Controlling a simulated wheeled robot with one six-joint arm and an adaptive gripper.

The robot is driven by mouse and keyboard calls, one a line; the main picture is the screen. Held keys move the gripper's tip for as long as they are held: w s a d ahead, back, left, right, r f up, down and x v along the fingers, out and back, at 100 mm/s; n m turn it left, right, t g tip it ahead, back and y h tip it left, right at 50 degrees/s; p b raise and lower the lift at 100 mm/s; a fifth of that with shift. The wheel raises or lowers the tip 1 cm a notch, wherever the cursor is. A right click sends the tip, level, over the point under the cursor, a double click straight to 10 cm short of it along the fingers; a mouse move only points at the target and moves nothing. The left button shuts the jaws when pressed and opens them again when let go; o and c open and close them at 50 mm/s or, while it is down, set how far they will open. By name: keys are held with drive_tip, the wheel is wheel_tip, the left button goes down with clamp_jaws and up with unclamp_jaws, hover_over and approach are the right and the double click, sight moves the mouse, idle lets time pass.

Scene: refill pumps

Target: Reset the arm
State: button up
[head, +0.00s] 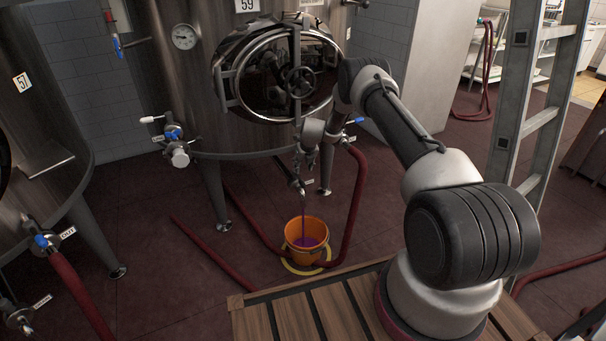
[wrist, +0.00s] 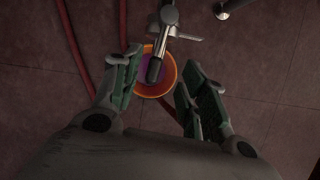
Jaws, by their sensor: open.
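My arm reaches from the wooden deck towards the steel tank (head: 185,85) marked 59. My gripper (head: 305,155) is near a small tap (head: 298,186) low on the tank's front. In the wrist view my gripper (wrist: 158,92) is open, its two green-padded fingers apart on either side of the tap's spout (wrist: 155,68). I cannot tell whether a finger touches the tap. A thin purple stream runs from the tap into the orange bucket (head: 294,243) on the floor. Purple liquid shows inside the bucket, which also shows in the wrist view (wrist: 171,77).
Red hoses (head: 357,200) lie around the bucket. A valve with a blue handle (head: 175,133) juts out left of the tap. A metal ladder (head: 515,110) stands at the right. Another tank (head: 40,130) is at the left.

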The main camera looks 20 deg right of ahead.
drive_tip(key=shift+r, duration=0.3)
